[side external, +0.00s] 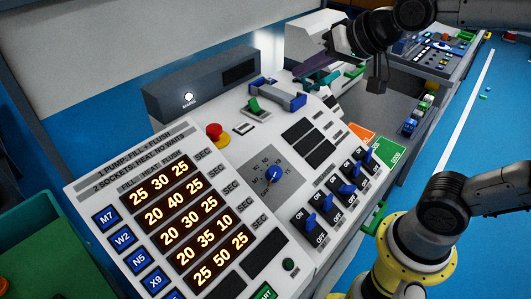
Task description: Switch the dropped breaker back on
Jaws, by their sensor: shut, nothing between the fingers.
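A row of several black breakers with blue levers stands on the right part of the sloped white panel (262,150), each marked ON at its upper left and OFF at its lower right. The middle breaker's lever (347,189) looks lower, toward OFF. The levers on either side, such as the nearest lever (311,221) and the farthest lever (368,155), look nearer ON. My gripper (334,50) is shut and empty, above the far end of the panel, well away from the breakers. Its fingertips are dark and hard to make out.
A blue rotary knob (273,174), a red button (214,131) and a blue-grey handle (287,97) stand up from the panel. A lit number display (182,215) fills its left. Green and orange cards (385,153) lie beyond the breakers. The space above the breakers is clear.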

